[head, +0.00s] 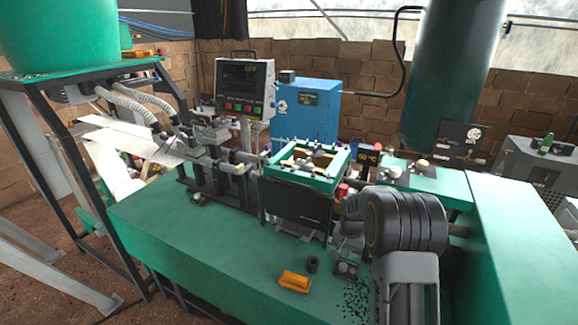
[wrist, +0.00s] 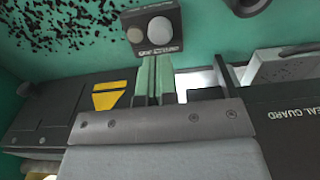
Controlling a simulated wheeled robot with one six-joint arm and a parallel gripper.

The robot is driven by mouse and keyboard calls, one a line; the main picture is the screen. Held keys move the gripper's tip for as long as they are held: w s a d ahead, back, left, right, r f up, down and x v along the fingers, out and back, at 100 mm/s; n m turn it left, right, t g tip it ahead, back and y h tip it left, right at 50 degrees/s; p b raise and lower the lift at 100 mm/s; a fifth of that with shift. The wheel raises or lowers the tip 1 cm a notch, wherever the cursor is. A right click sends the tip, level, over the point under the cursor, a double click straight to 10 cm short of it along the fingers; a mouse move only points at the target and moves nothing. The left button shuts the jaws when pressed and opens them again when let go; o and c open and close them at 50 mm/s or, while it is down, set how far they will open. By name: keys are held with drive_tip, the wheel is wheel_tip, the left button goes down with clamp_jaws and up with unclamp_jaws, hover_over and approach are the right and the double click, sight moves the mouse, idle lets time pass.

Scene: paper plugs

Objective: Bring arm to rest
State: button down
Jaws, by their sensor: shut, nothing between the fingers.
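My gripper (wrist: 154,62) shows in the wrist view with its two green fingers side by side and shut, nothing between them. The fingertips point at a small dark box (wrist: 153,28) with a round pale button and a brown one. I cannot tell whether they touch it. In the head view my arm (head: 405,225) stands at the lower right, over the green machine bench (head: 190,245). The same small box (head: 345,269) seems to sit left of my arm.
An orange block (head: 294,281) and a small dark cylinder (head: 313,265) lie on the bench. Black specks (head: 355,300) are scattered near my arm. The bench's front left is clear.

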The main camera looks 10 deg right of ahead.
drive_tip(key=shift+s+f+n, duration=0.2)
drive_tip(key=shift+s+n, duration=0.1)
drive_tip(key=s+a+r+n+t, duration=0.2)
drive_tip(key=s+a+r, duration=0.3)
drive_tip(key=s+r, duration=0.4)
drive_tip(key=s+a+r+n+t, duration=0.2)
drive_tip(key=s+a+r+n, duration=0.2)
drive_tip(key=s+r, duration=0.5)
drive_tip(key=shift+s+a, duration=0.8)
drive_tip(key=shift+s, duration=0.8)
